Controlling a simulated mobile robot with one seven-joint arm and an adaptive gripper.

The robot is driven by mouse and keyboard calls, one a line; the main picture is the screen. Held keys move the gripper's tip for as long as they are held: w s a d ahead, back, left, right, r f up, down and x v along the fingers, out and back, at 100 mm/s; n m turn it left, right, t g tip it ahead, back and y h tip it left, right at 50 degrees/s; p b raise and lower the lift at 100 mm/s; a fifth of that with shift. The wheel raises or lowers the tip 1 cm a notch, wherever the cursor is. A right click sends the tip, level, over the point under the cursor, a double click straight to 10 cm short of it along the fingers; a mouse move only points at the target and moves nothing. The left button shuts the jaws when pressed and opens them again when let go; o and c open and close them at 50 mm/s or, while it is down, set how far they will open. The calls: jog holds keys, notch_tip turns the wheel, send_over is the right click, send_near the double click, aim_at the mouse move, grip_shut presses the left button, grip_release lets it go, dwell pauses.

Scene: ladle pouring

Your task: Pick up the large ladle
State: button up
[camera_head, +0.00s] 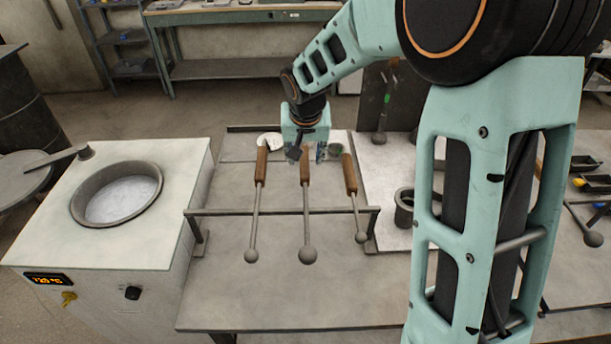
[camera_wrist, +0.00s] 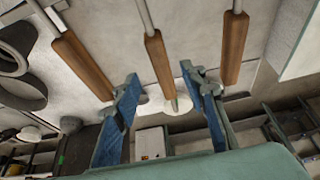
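Three ladles with wooden handles and grey metal rods rest on a rack. The middle one has the largest round end, so I take it as the large ladle (camera_head: 308,254); its handle also shows in the wrist view (camera_wrist: 158,65). The left ladle (camera_head: 251,255) and right ladle (camera_head: 361,237) have smaller ends. My gripper (camera_head: 308,153) is at the handle end of the middle ladle. In the wrist view, its blue-padded fingers (camera_wrist: 160,78) are spread wide on either side of the middle handle, with visible gaps. Whether the handle lies at fingertip depth is unclear.
The metal rack bar (camera_head: 280,211) runs under the rods on the grey table (camera_head: 270,295). A furnace (camera_head: 145,240) with a round opening stands at left. A small dark crucible (camera_head: 404,208) stands to the right. The neighbouring handles lie close outside my fingers.

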aim_at(304, 165)
jog(key=shift+w+p+x, duration=0.1)
jog(key=shift+p+x, duration=0.15)
jog(key=shift+x, duration=1.55)
jog(key=shift+w+p+x, duration=0.15)
jog(key=shift+p+x, duration=0.1)
jog(key=shift+x, duration=1.55)
jog(key=shift+r, duration=0.15)
jog(key=shift+c, duration=0.2)
grip_shut()
jog(key=shift+w+r, duration=0.1)
jog(key=shift+r, duration=0.05)
